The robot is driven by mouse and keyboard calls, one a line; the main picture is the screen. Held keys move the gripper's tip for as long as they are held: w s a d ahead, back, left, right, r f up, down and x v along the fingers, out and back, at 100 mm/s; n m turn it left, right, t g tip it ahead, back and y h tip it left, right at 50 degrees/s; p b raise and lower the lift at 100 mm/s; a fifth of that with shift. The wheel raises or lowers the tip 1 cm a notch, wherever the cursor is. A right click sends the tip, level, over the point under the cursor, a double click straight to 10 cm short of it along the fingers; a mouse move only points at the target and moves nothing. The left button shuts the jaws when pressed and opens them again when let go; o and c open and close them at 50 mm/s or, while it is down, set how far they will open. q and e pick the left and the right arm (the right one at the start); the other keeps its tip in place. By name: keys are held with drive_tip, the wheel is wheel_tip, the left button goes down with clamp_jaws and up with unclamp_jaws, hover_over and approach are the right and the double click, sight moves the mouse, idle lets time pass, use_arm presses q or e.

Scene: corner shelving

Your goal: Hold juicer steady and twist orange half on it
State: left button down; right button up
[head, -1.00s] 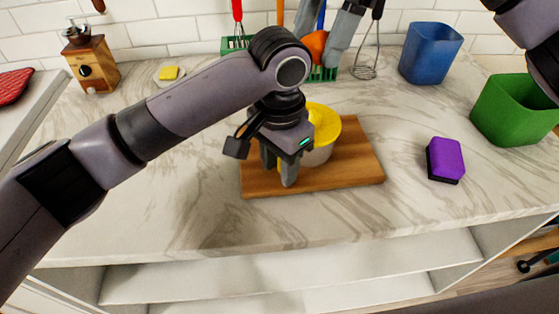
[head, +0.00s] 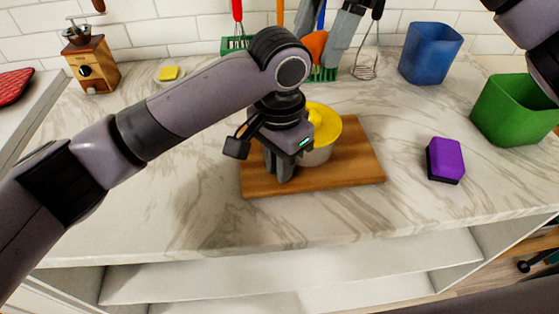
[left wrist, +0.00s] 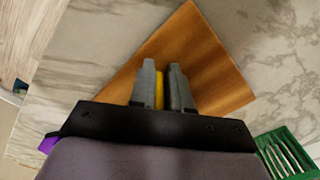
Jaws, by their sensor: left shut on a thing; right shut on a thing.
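The juicer (head: 324,118) has a yellow top and a pale bowl, and stands on a wooden cutting board (head: 355,165). My left gripper (head: 280,170) is low at the juicer's left side, partly covering it. In the left wrist view its fingers (left wrist: 160,85) are shut on a narrow yellow part of the juicer (left wrist: 159,88). The wooden board also shows there (left wrist: 205,75). My right gripper (head: 328,44) is at the back of the counter, above and apart from the juicer. It is shut on the orange half (head: 316,44).
A green utensil holder (head: 235,44) and a whisk (head: 364,62) are behind. A purple sponge (head: 445,158), a green bin (head: 505,110) and a blue bin (head: 430,52) stand right. A wooden grinder (head: 92,62) is back left. The counter's left front is clear.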

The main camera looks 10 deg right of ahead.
sight(327, 123)
idle(0.5)
